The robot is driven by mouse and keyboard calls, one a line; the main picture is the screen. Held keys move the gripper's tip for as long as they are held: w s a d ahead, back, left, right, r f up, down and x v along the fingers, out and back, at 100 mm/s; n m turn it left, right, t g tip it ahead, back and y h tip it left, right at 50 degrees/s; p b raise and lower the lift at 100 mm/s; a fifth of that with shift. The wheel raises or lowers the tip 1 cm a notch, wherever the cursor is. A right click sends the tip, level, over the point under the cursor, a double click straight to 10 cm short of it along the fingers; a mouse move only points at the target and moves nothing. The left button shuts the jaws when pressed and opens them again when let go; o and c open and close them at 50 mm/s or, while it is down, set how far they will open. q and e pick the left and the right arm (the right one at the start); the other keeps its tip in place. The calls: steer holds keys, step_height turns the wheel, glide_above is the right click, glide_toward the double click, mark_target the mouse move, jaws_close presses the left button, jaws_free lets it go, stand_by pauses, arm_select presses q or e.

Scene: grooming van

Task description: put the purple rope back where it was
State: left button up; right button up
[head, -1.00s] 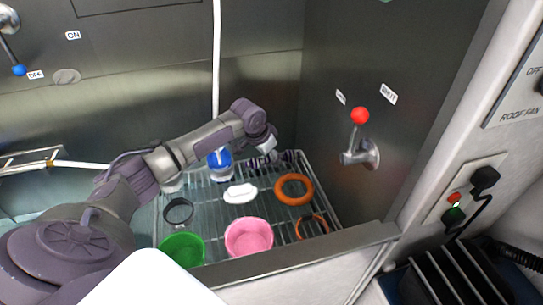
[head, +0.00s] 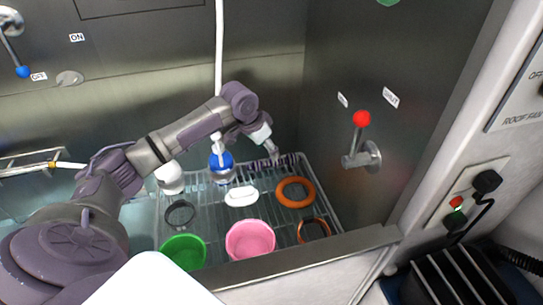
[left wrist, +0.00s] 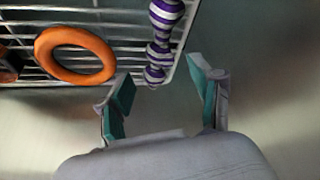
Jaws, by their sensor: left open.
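The purple and white striped rope (head: 272,163) lies along the back right part of the wire rack (head: 228,187). In the left wrist view the rope (left wrist: 161,40) lies on the rack's bars, with its near end at the rack's edge. My left gripper (head: 271,152) is above the rope in the head view and partly covers it. In the left wrist view the open fingers of my left gripper (left wrist: 163,100) are empty, with the rope's end just beyond them, apart from both. My right gripper is not in view.
On the rack are an orange ring (head: 295,192), a white oval item (head: 241,196), a pink bowl (head: 250,240), a green bowl (head: 184,252), a black ring (head: 180,213) and white and blue bottles (head: 221,168). A red-knobbed lever (head: 362,120) sticks out of the right wall.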

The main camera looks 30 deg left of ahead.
arm_select(q)
steer(key=v, duration=0.5)
steer(key=shift+r, duration=0.1)
stand_by(0.3)
